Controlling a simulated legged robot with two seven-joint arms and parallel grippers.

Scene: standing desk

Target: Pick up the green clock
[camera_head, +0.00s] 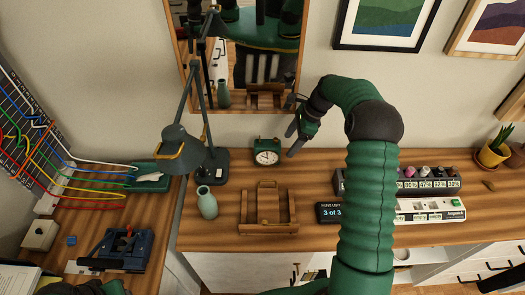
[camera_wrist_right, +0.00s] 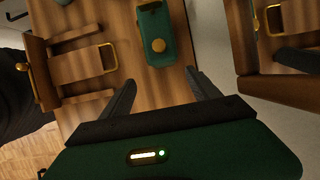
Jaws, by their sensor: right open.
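The green clock (camera_head: 266,151) stands upright on the desk near the back wall, its white round face toward me. In the right wrist view the clock (camera_wrist_right: 153,28) is a green body with a brass round part, ahead of my fingers. My right gripper (camera_head: 292,141) is just right of the clock and apart from it in the head view. In the right wrist view its two fingers (camera_wrist_right: 160,88) are spread with nothing between them. My left gripper's fingers do not show; only a dark green part shows at the bottom left edge.
A desk lamp (camera_head: 184,147) stands left of the clock and a pale green vase (camera_head: 207,203) in front of it. A wooden stand (camera_head: 268,222) is in front of the clock. A mirror (camera_head: 262,70) hangs behind.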

